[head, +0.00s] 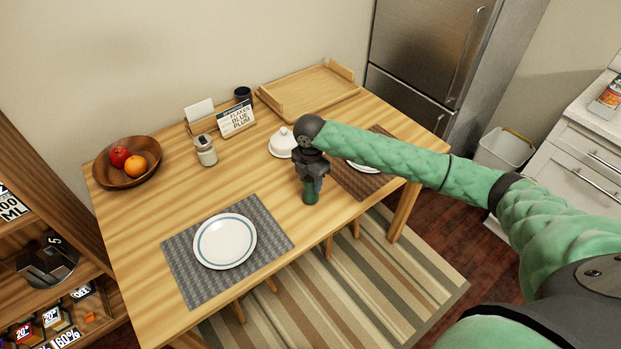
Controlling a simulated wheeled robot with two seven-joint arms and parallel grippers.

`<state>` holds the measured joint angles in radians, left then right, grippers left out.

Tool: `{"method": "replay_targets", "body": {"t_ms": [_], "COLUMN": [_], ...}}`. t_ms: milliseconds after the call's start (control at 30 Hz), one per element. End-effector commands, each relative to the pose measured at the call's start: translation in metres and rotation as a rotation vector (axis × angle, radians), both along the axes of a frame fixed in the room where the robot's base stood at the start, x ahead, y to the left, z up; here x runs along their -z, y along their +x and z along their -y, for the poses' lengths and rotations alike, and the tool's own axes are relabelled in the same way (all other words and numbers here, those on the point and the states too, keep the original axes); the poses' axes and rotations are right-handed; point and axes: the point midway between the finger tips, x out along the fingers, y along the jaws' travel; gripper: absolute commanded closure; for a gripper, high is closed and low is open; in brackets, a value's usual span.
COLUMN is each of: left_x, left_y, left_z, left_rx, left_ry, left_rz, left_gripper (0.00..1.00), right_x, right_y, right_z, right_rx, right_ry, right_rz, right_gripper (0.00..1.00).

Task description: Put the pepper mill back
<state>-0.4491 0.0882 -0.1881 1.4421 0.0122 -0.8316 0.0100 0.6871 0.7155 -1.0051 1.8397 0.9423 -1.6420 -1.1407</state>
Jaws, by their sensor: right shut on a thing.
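My right gripper (311,180) points down over the front edge of the wooden table, between the two place settings. It is shut on a dark green upright thing (310,195), which looks to be the pepper mill. The jaws hide its upper part. I cannot tell whether its base touches the table. My left gripper is not in view.
A plate (225,241) on a grey mat is left of the gripper. A white domed dish (282,142), glass jar (206,151), card holder (235,119), dark cup (243,94), wooden tray (308,90) and fruit bowl (127,176) stand behind. Shelves (50,295) are at left.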

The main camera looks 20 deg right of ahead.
Motion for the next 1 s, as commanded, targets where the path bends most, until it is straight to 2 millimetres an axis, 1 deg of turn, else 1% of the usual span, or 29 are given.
{"method": "replay_targets", "body": {"t_ms": [133, 467, 500, 600, 867, 1000], "left_x": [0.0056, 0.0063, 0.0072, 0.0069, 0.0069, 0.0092], "left_y": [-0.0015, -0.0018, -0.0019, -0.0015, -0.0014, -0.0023], "left_z": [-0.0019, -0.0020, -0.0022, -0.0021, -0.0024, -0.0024], "left_rx": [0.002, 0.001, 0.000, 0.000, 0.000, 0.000], "left_ry": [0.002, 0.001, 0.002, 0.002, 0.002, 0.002], "left_rz": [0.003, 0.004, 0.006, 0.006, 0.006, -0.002], "left_gripper": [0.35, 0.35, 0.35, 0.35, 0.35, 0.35], "right_x": [0.0061, 0.0083, 0.0089, 0.0088, 0.0085, 0.0032], "right_y": [-0.0001, -0.0002, -0.0002, -0.0002, -0.0001, 0.0002], "right_z": [0.0001, 0.0001, 0.0001, 0.0001, 0.0002, 0.0004], "right_rx": [0.001, 0.001, 0.000, 0.000, 0.000, 0.000], "right_ry": [0.001, 0.001, 0.001, 0.001, 0.000, 0.000], "right_rz": [0.000, 0.000, 0.000, 0.000, 0.000, 0.001], "right_gripper": [0.82, 0.82, 0.51, 0.33, 0.33, 0.33]}}
